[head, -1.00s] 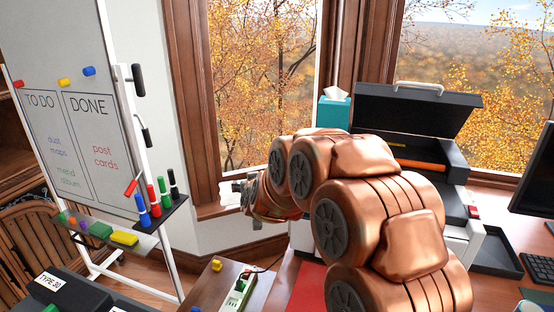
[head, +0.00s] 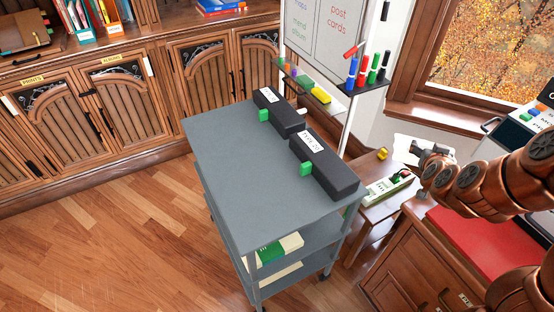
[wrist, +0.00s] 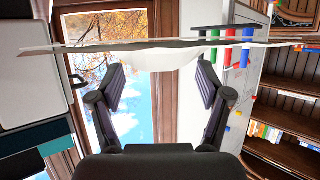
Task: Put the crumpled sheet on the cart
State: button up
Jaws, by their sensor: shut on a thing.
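The crumpled sheet (head: 408,144) is a small white shape at the end of my gripper (head: 426,157) at the right of the head view. In the wrist view the sheet (wrist: 165,57) spans the fingertips as a pale, thin, edge-on band with a bulge between the fingers. My gripper (wrist: 160,78) is shut on it; the fingers stand well apart around the bulge. The grey cart (head: 235,180) stands left of my gripper in the head view, and the sheet is off to the right of it. Part of the sheet is hidden behind my gripper.
Two black boxes (head: 325,165) with green tabs lie along the cart's right side; its top is clear on the left. A small wooden table (head: 372,215) with a power strip (head: 388,187) stands between cart and desk. A whiteboard (head: 322,40) is behind.

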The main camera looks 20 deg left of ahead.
aim_at(253, 181)
jog(key=u, duration=3.75)
jog(key=i, duration=0.6)
jog(key=z, duration=0.5)
